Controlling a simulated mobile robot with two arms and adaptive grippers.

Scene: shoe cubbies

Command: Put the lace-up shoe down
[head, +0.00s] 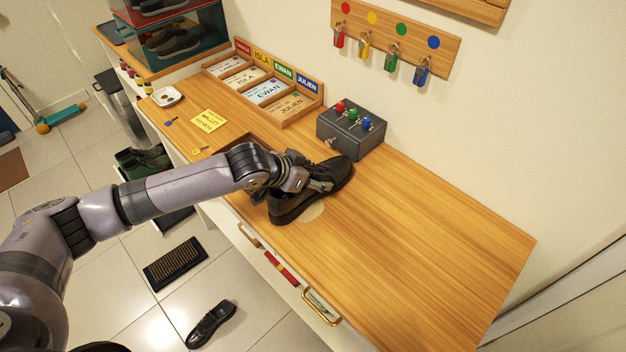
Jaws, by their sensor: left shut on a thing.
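The black lace-up shoe (291,206) is on or just above the wooden tabletop, beside a pale round patch (312,211). Whether its sole touches the wood, I cannot tell. My left gripper (318,186) is shut on the shoe from above, and its fingers hide part of the upper. The toe points to the upper right, toward the grey box. My right gripper is not in view.
A grey box (342,139) with coloured knobs stands close behind the shoe. A wooden card tray (292,117) and a white dish (167,97) stand farther left. The tabletop (430,240) on the right is clear. Another black shoe (211,324) lies on the floor.

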